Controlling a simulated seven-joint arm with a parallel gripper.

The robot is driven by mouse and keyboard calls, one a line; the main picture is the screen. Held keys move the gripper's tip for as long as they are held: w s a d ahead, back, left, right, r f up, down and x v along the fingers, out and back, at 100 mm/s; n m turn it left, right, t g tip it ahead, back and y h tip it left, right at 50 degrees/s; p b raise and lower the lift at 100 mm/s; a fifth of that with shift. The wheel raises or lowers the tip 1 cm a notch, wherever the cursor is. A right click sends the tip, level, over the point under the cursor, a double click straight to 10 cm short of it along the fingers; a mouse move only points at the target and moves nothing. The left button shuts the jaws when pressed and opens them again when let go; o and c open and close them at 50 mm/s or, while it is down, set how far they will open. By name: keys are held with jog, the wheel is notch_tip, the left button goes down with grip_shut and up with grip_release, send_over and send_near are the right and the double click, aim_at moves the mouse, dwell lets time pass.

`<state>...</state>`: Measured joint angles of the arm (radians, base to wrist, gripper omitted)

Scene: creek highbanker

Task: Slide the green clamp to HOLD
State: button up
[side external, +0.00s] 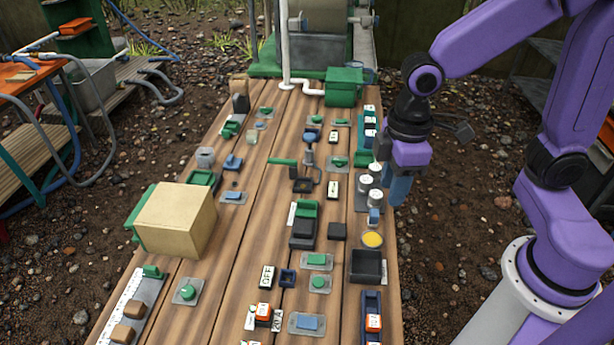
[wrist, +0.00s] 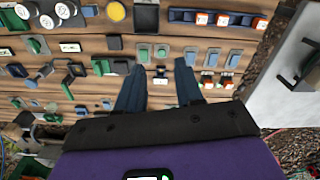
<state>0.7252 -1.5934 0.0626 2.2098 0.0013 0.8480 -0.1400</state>
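Several green parts sit on the plank board, and I cannot read a HOLD label, so I cannot tell for sure which is the green clamp. One candidate is a green block (side external: 153,271) at the top end of a scaled rail at the lower left. Another is a green piece (side external: 306,209) on a dark housing mid-board; what looks like it shows in the wrist view (wrist: 101,66). My gripper (side external: 399,190) hangs by the board's right edge, beside the white-topped cylinders. In the wrist view, its blue fingers (wrist: 160,66) are apart with nothing between them.
A tan box (side external: 174,220) stands tall at the board's left. White-topped cylinders (side external: 364,184), a yellow disc (side external: 372,239) and a black tray (side external: 382,267) line the right edge. Small switches and buttons crowd the board. A green box (side external: 344,86) and white pipe stand at the back.

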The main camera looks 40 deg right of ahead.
jog(key=w+a+f+m, duration=0.1)
jog(key=w+f, duration=0.2)
jog(key=w, duration=0.4)
jog(key=w+a+f, duration=0.1)
jog(key=w+f, duration=0.2)
jog(key=w, duration=0.5)
jog(key=m, duration=0.2)
send_near(307, 201)
jog(key=shift+w+a+f, duration=0.1)
jog(key=shift+a+f, duration=0.05)
jog(key=shift+f, duration=4.15)
jog(key=shift+c, duration=0.3)
grip_shut()
